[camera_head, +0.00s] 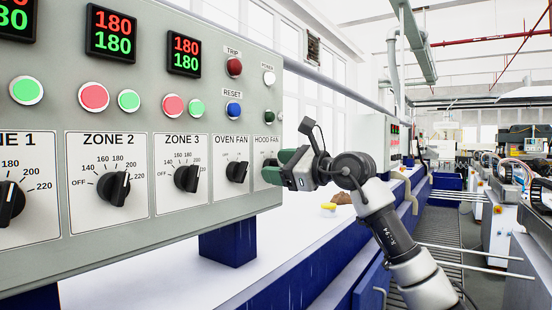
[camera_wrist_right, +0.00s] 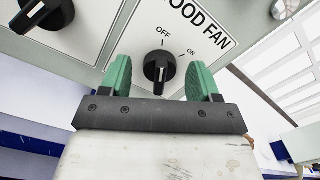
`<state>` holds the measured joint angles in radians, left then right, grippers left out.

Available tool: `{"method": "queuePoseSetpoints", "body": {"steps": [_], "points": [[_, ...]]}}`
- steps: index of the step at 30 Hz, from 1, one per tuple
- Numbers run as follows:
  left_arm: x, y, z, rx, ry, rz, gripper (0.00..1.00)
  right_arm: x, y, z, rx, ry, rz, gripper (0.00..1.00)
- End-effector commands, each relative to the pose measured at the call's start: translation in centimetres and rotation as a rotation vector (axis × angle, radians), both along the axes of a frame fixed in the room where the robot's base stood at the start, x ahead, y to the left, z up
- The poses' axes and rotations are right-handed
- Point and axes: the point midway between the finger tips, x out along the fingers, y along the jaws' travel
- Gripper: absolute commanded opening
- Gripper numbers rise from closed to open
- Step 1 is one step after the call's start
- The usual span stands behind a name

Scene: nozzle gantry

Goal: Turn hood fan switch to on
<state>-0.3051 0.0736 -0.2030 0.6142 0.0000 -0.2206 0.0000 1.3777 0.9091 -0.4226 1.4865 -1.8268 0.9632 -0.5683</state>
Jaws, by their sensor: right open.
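The hood fan switch (camera_wrist_right: 159,68) is a black rotary knob on a white plate labelled HOOD FAN, with OFF and ON marks. My right gripper (camera_wrist_right: 161,75) is open, with one green finger on each side of the knob. I cannot tell whether the fingers touch it. The knob's handle appears to line up with OFF rather than ON. In the head view my right gripper (camera_head: 274,173) is at the HOOD FAN plate (camera_head: 265,145) and hides the knob. My left gripper is not in view.
The oven fan knob (camera_head: 237,172) is close on the left, with the Zone 3 knob (camera_head: 187,178) beyond it. The blue reset button (camera_head: 234,110) and red trip button (camera_head: 234,67) are above. The panel's right edge is near my gripper. A walkway is at the right.

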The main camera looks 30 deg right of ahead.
Motion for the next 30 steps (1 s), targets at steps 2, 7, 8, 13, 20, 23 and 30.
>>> {"method": "queuePoseSetpoints", "body": {"steps": [2,7,8,13,20,23,30], "points": [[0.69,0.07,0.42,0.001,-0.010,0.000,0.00,0.56,0.24,0.07,0.000,0.002,0.000,0.62],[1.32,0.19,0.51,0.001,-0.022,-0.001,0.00,0.90,0.39,-0.06,-0.001,0.001,0.000,0.62],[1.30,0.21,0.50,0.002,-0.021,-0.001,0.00,0.90,0.39,-0.07,-0.001,0.000,0.000,0.62],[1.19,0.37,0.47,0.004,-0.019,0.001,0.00,0.88,0.38,-0.08,0.000,0.000,0.000,0.57],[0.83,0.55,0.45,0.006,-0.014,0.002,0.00,0.85,0.37,-0.06,0.000,0.000,0.000,0.22],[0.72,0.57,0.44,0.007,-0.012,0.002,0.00,0.84,0.37,-0.06,0.000,0.000,0.000,0.15],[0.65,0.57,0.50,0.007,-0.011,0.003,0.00,0.85,0.35,-0.02,0.032,0.014,0.001,0.15]]}}
